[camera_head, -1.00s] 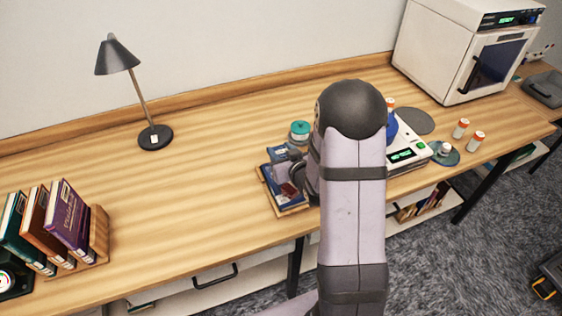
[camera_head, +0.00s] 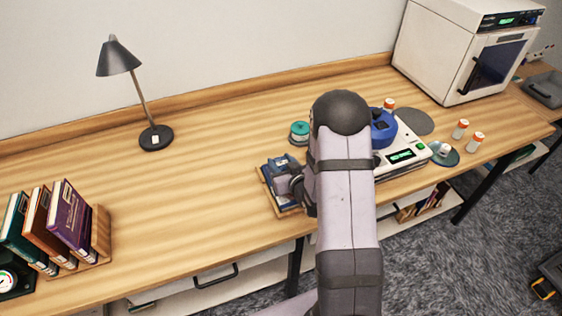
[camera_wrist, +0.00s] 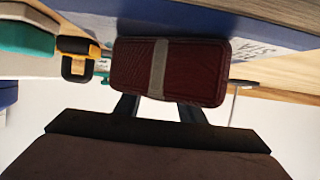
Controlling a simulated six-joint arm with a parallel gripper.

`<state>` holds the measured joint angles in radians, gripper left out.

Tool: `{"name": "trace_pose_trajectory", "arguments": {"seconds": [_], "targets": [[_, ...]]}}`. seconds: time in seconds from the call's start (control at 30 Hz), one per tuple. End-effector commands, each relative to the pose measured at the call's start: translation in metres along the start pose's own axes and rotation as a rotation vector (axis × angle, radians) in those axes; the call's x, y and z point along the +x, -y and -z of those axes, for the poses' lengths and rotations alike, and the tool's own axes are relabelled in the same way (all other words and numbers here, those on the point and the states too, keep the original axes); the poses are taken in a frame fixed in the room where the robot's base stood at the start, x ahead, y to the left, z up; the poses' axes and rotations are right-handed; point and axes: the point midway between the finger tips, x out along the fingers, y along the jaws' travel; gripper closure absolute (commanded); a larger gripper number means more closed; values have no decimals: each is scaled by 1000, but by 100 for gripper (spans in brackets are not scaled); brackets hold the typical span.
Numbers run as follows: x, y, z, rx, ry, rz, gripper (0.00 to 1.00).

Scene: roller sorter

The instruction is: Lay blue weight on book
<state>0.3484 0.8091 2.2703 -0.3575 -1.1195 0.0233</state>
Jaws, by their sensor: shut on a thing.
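My gripper (camera_head: 284,182) is over the front part of the wooden bench, at the blue book. It is shut on a dark red block with a grey band (camera_wrist: 168,72), seen close up in the wrist view. The blue book (camera_head: 267,171) lies on a wooden stand, partly hidden by my gripper. Its printed blue side also shows in the wrist view (camera_wrist: 270,33), right by the block; I cannot tell whether they touch. The held block is not clear in the head view. I cannot make out a blue weight for certain.
A teal-lidded jar (camera_head: 300,132) stands just behind the book. A white device with a green display (camera_head: 402,156) and a blue part (camera_head: 383,127) stands to the right. Upright books (camera_head: 68,218) and a lamp (camera_head: 155,138) are left. The bench between them is clear.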

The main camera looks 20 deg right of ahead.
Motion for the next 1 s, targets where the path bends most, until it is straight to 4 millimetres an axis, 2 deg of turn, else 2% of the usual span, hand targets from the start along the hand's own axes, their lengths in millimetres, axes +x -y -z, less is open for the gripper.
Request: {"name": "trace_pose_trajectory", "arguments": {"seconds": [0.3, 0.33, 0.4, 0.87, 1.0], "targets": [[2, 0, -2, 0, -5, 0, 100], [1, 0, -3, 0, 0, 0, 59], [1, 0, -2, 0, 0, 0, 45], [-1, 0, 2, 0, 0, 0, 45], [-14, 0, 0, 1, 0, 0, 45]]}}
